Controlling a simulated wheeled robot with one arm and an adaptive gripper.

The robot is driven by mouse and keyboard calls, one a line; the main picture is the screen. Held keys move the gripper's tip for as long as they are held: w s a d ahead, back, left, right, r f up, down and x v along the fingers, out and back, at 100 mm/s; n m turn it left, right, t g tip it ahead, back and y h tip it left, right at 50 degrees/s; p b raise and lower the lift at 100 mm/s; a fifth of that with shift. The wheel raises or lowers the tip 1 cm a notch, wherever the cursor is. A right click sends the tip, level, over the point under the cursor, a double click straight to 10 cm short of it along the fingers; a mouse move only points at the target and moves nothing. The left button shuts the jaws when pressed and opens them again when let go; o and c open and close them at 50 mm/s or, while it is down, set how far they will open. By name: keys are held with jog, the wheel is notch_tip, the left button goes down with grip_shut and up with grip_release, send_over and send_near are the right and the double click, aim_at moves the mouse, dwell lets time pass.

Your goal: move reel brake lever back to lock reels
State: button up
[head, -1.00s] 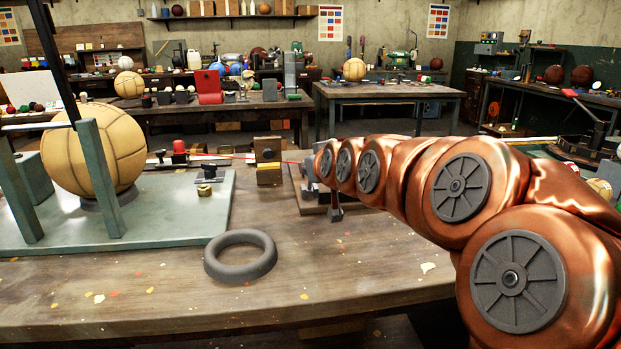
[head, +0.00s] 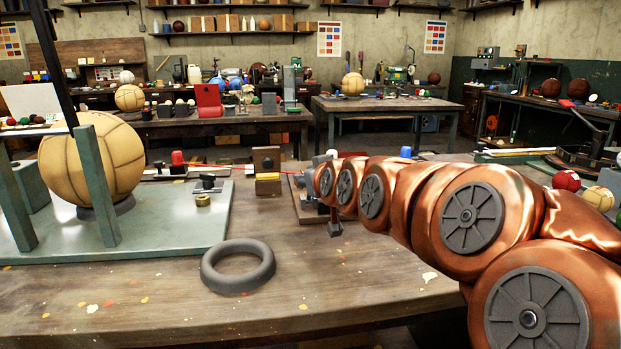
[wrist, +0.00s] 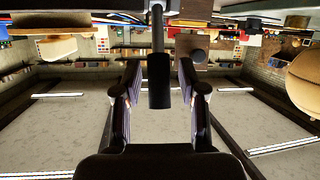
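In the wrist view, which looks upside down, a dark rod with a thick black grip (wrist: 158,82) hangs down from the top between my fingers. It looks like the brake lever, though I cannot be sure. My gripper (wrist: 158,88) is open, with one finger on each side of the grip and a visible gap on both sides. In the head view my copper arm reaches to a small wooden base (head: 303,208) on the bench. The arm's end covers most of what stands there, so the gripper and the reels cannot be made out.
The wooden bench (head: 390,265) holds a grey ring (head: 238,284) at the front. At left, a green plate (head: 150,250) carries a tan ball (head: 105,160) between posts. A wooden block (head: 267,170) with a red line stands left of my arm's end. The bench front is mostly clear.

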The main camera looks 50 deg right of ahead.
jog(key=shift+o, duration=0.2)
jog(key=shift+r, duration=5)
jog(key=shift+w+a+p, duration=0.15)
jog(key=shift+a+p, duration=0.15)
jog(key=shift+a, duration=0.05)
jog(key=s+a+f+n+g+y+p, duration=0.2)
jog(key=a+f+g+y+p, duration=0.1)
jog(key=a+p, duration=0.65)
jog(key=s+a+f+n+g+y+p, duration=0.15)
jog(key=a+f+g+y+p, duration=0.35)
jog(key=a, duration=0.8)
jog(key=s+a+g+p, duration=0.3)
jog(key=s+a+p, duration=0.2)
jog(key=s, duration=0.5)
jog(key=s+a+r+n+g+h+p, duration=0.1)
jog(key=s+a+g+p, duration=0.2)
jog(key=s+a+p, duration=0.2)
jog(key=s+p, duration=0.3)
jog(key=s, duration=0.3)
jog(key=shift+g, duration=0.3)
